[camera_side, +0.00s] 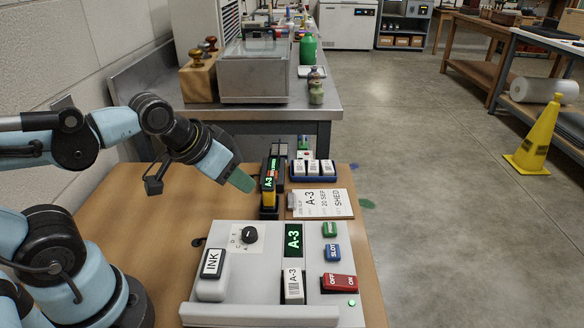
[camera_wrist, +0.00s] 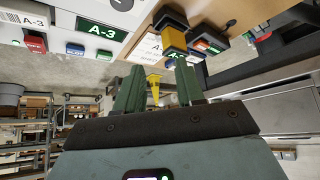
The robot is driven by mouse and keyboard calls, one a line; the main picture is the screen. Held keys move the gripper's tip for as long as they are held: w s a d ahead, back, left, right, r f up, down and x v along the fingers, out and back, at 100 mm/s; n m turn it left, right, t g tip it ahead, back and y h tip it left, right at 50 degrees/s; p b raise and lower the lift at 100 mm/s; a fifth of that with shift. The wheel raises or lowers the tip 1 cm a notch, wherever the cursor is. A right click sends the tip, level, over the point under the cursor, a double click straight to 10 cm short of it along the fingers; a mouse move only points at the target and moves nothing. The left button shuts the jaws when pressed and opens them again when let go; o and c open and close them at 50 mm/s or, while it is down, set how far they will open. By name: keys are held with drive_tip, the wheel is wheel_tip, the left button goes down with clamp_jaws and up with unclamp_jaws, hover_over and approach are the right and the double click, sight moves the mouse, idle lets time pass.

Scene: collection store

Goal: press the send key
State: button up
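The grey control panel (camera_side: 225,275) stands on the near part of the wooden table. A green key (camera_side: 330,229) sits at its upper right, above a blue key marked SLOT (camera_side: 333,251). The green key's lettering is too small to read; I cannot confirm it is the send key. A lit green display (camera_side: 293,240) reads A-3 and also shows in the wrist view (camera_wrist: 97,30). My gripper (camera_side: 251,184) is beyond the panel, left of a yellow and black upright device (camera_side: 268,192). In the wrist view my gripper (camera_wrist: 160,72) has two green fingers apart with nothing between them.
The panel also carries a red OFF/ON rocker (camera_side: 338,283), a dial (camera_side: 249,235), an INK lever (camera_side: 211,270) and an A-3 tag (camera_side: 293,287). A job slip (camera_side: 322,204) and blue tray (camera_side: 313,179) lie behind. The table left of the device is clear.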

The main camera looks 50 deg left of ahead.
clamp_jaws()
idle(1.4)
